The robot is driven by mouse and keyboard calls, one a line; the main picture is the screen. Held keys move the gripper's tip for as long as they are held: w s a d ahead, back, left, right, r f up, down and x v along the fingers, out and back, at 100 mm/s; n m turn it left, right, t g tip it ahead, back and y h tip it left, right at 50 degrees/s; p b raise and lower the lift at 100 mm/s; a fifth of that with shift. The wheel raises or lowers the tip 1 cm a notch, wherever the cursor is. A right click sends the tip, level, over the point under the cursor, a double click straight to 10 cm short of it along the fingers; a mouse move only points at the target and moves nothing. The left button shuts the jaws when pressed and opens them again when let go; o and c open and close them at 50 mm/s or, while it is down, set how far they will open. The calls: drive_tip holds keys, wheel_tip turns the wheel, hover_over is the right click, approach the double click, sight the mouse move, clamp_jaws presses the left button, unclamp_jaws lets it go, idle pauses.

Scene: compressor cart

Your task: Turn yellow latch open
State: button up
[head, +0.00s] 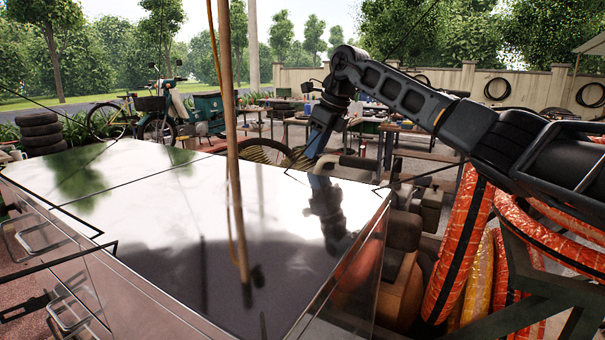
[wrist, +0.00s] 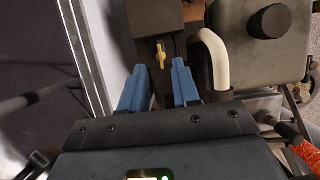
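The yellow latch (wrist: 161,54) is a small yellow lever on the front of a dark brown box-like part, in the upper middle of the wrist view. My gripper (wrist: 158,72) points toward it with its two blue fingers apart. Nothing is between the fingers, and the latch appears just beyond the fingertips, roughly in line with the gap. I cannot tell the exact distance. In the head view my gripper (head: 312,155) hangs down past the far right edge of the shiny table. The latch cannot be made out in the head view.
A cream bent pipe (wrist: 217,60) stands close to the right finger. A grey tank with a black round cap (wrist: 270,21) is at upper right. The shiny table (head: 150,215) is left of the arm. Orange wrapped hoses (head: 462,240) are at right.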

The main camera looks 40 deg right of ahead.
drive_tip(key=p+x, duration=0.1)
drive_tip(key=x, duration=0.6)
drive_tip(key=shift+a+f, duration=0.15)
drive_tip(key=shift+c, duration=0.5)
clamp_jaws()
